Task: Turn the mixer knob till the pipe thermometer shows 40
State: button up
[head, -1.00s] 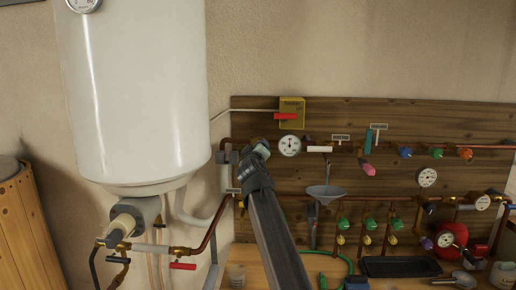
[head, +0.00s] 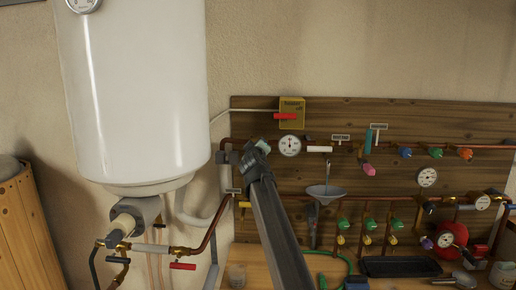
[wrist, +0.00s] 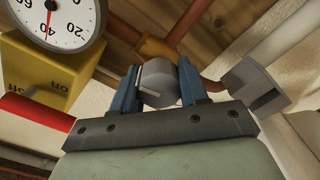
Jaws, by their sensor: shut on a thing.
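The mixer knob, a grey round knob (wrist: 158,84), sits between the two blue fingers of my gripper (wrist: 160,90) in the wrist view. The fingers are shut on its sides. In the head view my arm hides the knob. The pipe thermometer, a white round dial (head: 289,146), is just right of my gripper (head: 252,150). The dial also shows at the top left of the wrist view (wrist: 62,14), cut by the edge and upside down. Its red needle points down there, near the 40; I cannot read it exactly.
A yellow box (head: 292,106) with a red lever is above the dial. A white boiler (head: 135,90) stands at left. Copper pipes and coloured valves (head: 437,153) run along the wooden board at right. A funnel (head: 326,191) hangs below the dial.

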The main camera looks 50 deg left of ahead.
jog(key=c, duration=0.5)
jog(key=shift+m, duration=0.6)
jog(key=o, duration=1.1)
jog(key=shift+s+d, duration=0.1)
jog(key=v, duration=1.3)
jog(key=shift+s+d, duration=0.15)
jog(key=shift+s, duration=0.05)
